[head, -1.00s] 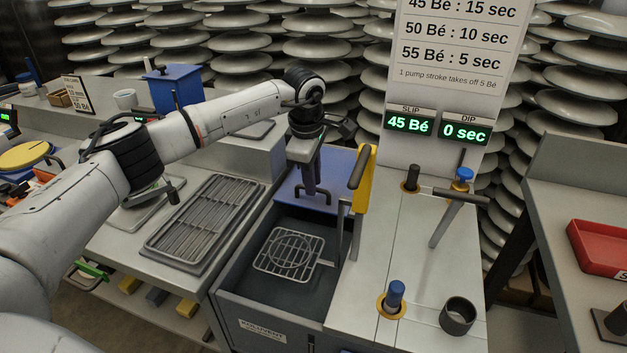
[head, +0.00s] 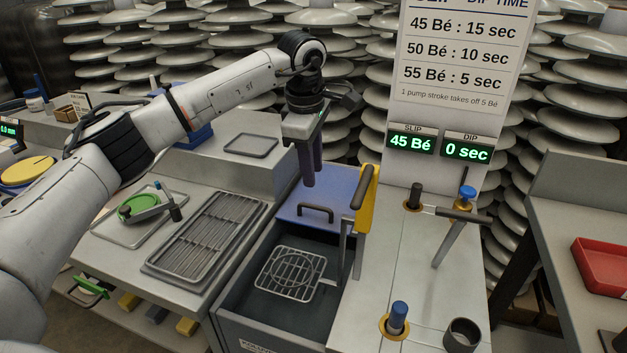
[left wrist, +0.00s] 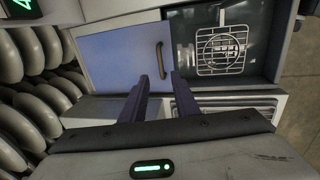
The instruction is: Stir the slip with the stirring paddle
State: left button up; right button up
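My left gripper (head: 312,180) is open and empty, pointing down above the blue lid (head: 335,198) and its dark handle (head: 316,212). In the left wrist view the fingers (left wrist: 161,78) stand apart near the handle (left wrist: 160,60), with nothing between them. The lid covers the back of the tank (head: 225,312); its front is open, with a wire rack (head: 290,272) over a dark interior. A slanted rod with a dark crossbar (head: 463,215) stands on the right counter; I cannot tell whether it is the stirring paddle. My right gripper is out of view.
A yellow bracket with a dark handle (head: 362,188) stands at the tank's right edge. Knobbed rods (head: 397,318) and a dark cup (head: 461,335) occupy the right counter. A slatted rack (head: 208,235) lies left. Displays read slip 45 Bé (head: 411,143) and dip 0 sec (head: 467,150).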

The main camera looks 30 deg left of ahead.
aim_at(461, 218)
jog(key=k, duration=1)
